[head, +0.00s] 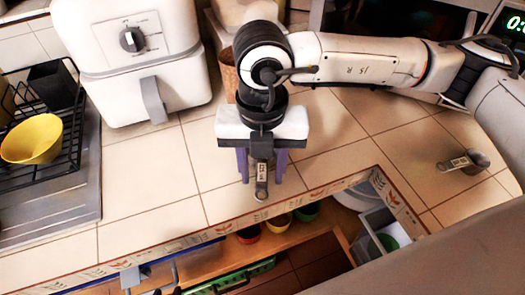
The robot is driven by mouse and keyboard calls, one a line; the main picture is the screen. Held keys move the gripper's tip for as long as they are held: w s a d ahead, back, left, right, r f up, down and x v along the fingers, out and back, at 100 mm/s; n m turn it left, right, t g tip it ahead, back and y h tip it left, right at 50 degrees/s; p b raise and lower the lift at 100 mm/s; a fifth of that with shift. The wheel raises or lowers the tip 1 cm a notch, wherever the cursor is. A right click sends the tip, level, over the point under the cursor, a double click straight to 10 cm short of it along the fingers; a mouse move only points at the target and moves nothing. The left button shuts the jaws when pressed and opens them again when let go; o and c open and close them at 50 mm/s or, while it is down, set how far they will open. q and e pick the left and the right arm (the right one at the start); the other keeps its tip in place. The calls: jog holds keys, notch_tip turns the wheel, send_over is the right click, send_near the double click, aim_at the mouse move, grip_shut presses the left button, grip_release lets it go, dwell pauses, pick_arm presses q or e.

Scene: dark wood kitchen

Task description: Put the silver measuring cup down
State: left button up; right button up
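My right gripper (262,168) is over the tiled counter, pointing down, with its purple fingers on both sides of a silver measuring cup. A second, similar silver measuring cup (476,160) lies on the counter at the right. My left gripper (153,276) shows only partly at the bottom edge, empty, in front of the cabinet, its fingertips apart.
A white appliance (125,60) with a dial stands at the back left. A black dish rack with a yellow bowl (32,139) is at the far left. The counter (145,180) is clear between rack and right gripper. Below are an open shelf with bowls and a green crate (235,279).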

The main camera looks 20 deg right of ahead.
jog(key=shift+f, duration=0.15)
grip_shut()
